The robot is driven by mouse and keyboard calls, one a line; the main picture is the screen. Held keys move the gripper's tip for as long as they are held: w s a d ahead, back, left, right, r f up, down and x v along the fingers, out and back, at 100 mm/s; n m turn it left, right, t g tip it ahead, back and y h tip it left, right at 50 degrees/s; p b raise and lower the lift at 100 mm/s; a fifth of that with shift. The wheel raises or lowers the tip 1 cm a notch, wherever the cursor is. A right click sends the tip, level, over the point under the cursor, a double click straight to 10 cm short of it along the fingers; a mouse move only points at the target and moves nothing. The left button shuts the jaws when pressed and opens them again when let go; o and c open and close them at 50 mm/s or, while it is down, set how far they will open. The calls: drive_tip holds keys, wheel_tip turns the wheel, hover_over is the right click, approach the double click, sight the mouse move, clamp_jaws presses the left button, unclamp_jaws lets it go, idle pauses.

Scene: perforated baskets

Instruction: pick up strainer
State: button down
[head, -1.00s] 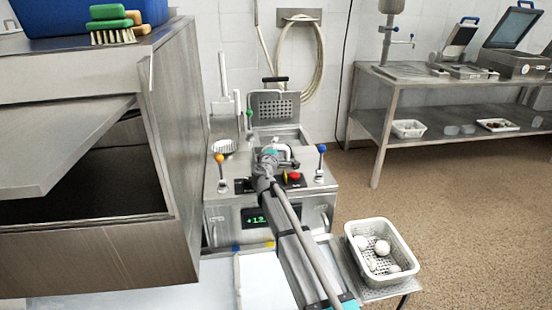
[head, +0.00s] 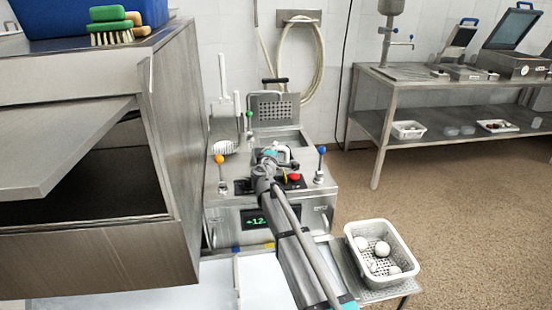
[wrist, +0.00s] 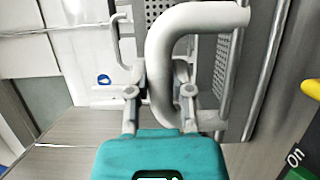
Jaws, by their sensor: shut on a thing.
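My gripper (wrist: 160,100) is shut on a thick grey curved handle (wrist: 200,17), its two fingers on either side of the bar. In the head view my gripper (head: 275,157) is low over the front of the steel machine, with the pale handle (head: 285,151) at its tip. What the handle belongs to is mostly hidden, so I cannot tell for sure that it is the strainer. Perforated metal (wrist: 222,65) shows just right of the handle in the wrist view.
An upright perforated panel (head: 275,108) stands behind the machine's open basin (head: 278,138). Levers with an orange knob (head: 219,159) and a blue knob (head: 322,149) flank my gripper. A steel cabinet (head: 175,150) crowds the left. A white basket (head: 383,228) holding white balls is front right.

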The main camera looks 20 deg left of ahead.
drive_tip(key=shift+r, duration=0.2)
wheel_tip(320, 180, up, 2)
drive_tip(key=p, duration=0.2)
drive_tip(key=shift+r+p, duration=0.1)
drive_tip(key=shift+p, duration=0.2)
drive_tip(key=s+d+r+p, duration=0.7)
drive_tip(key=s+r+p, duration=0.3)
drive_tip(key=s, duration=0.1)
drive_tip(key=shift+s+d+r, duration=0.2)
drive_tip(key=shift+s+d, duration=0.05)
drive_tip(key=shift+s, duration=0.15)
idle(0.3)
wheel_tip(320, 180, up, 8)
drive_tip(key=p, duration=0.8)
idle(0.6)
